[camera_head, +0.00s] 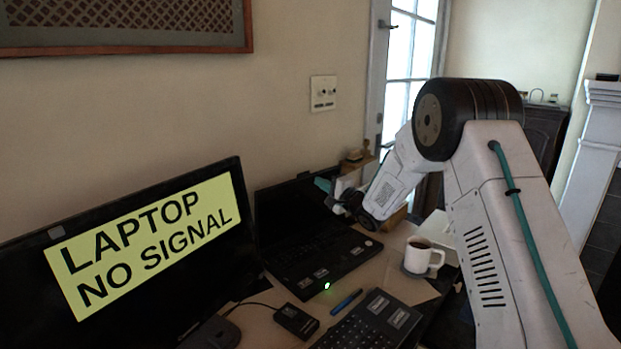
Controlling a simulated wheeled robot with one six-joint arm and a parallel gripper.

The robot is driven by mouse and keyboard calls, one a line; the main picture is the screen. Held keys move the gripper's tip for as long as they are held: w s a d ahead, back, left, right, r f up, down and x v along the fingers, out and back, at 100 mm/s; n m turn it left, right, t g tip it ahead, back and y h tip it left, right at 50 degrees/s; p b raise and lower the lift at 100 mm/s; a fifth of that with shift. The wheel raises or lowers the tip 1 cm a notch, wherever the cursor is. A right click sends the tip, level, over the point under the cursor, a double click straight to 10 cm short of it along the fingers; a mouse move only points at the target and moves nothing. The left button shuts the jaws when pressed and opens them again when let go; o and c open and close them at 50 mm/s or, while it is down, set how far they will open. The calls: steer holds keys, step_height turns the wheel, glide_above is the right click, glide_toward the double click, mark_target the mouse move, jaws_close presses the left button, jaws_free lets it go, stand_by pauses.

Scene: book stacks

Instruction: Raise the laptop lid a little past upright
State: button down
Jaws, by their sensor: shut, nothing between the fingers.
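The black laptop (318,262) stands open on the desk, left of my arm. Its lid (283,210) is raised at the back of the base, and its screen is dark. I cannot tell its exact angle. My gripper (326,186) is at the lid's upper right corner, with a teal fingertip showing there. It is shut and holds nothing. Whether it touches the lid I cannot tell. The lid's right edge is partly hidden behind my gripper and wrist.
A monitor (140,250) with a yellow "LAPTOP NO SIGNAL" label stands at left. A white mug (422,260) with dark drink stands right of the laptop. A keyboard (372,322), a blue pen (347,302) and a small black box (296,321) lie in front. The wall is behind.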

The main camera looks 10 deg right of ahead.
mark_target(304, 173)
steer(key=x, duration=0.6)
steer(key=shift+g+h, duration=0.4)
steer(key=shift+g, duration=0.2)
steer(key=shift+r+x, duration=0.2)
steer(key=shift+x, duration=1.2)
steer(key=shift+r+x, duration=0.15)
steer(key=shift+x, duration=1.25)
